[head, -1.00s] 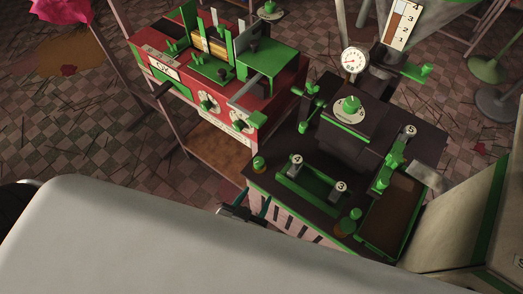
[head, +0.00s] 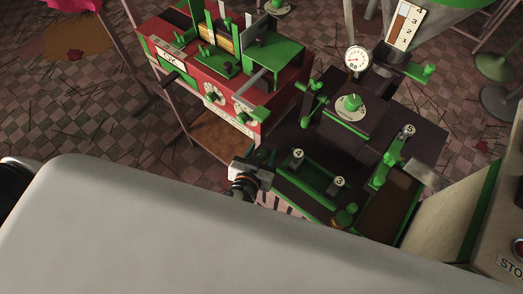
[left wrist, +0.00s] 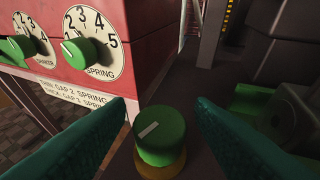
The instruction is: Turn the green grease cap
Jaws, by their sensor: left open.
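A green cap with a white line on top and a brass-coloured base (left wrist: 160,138) stands upright on the dark machine top in the left wrist view. My left gripper (left wrist: 161,105) is open, with one teal finger on each side of the cap and visible gaps between. In the head view my left gripper (head: 264,158) is at the near left corner of the dark machine (head: 420,140) and hides this cap. A similar green cap on a brass-coloured base (head: 345,215) stands at the machine's near edge. My right gripper is not in view.
The red machine (head: 185,75) with dial knobs stands close on the left; its spring dial (left wrist: 90,45) is near my left finger. A pressure gauge (head: 357,58) stands behind.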

